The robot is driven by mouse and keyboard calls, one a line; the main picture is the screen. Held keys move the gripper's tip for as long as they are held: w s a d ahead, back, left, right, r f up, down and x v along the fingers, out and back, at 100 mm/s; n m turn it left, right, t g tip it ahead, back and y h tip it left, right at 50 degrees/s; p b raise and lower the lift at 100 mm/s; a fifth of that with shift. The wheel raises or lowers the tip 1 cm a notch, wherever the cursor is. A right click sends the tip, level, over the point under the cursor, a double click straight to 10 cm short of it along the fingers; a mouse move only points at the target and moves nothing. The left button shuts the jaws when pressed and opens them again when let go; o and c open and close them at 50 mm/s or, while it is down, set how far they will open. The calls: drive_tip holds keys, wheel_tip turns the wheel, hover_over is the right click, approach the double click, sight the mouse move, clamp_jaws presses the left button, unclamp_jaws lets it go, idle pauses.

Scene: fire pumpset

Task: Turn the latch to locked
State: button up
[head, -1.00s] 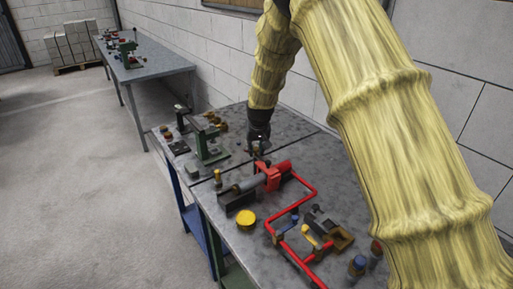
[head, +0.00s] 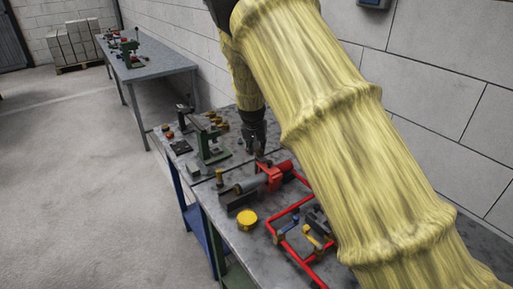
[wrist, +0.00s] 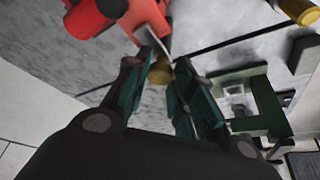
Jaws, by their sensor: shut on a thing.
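The red pump body (head: 276,177) stands on the bench behind a grey cylinder (head: 246,185); the red body also shows at the top of the wrist view (wrist: 112,14). My gripper (head: 257,152) points down at the pump's far side. In the wrist view, its dark green fingers (wrist: 164,58) close around a small part beside the red body. A thin grey plate and a brass-coloured piece (wrist: 160,72) show between the fingers; I take this small part as the latch. Its locked or unlocked marking cannot be read, and the fingers hide part of it.
A green press (head: 212,145) stands left of my gripper. Red pipes (head: 275,235) with blue (head: 291,221) and yellow handles (head: 312,236) lie to the front right. A block wall stands behind the bench.

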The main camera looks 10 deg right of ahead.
drive_tip(key=shift+w+r, duration=0.2)
drive_tip(key=shift+r, duration=0.1)
drive_tip(key=o, duration=1)
drive_tip(key=shift+o, duration=0.3)
drive_tip(key=shift+s+f, duration=0.1)
drive_tip(key=shift+f, duration=0.05)
drive_tip(key=v, duration=0.7)
drive_tip(key=shift+s+r, duration=0.15)
drive_tip(key=shift+r, duration=0.05)
drive_tip(key=shift+a, duration=0.1)
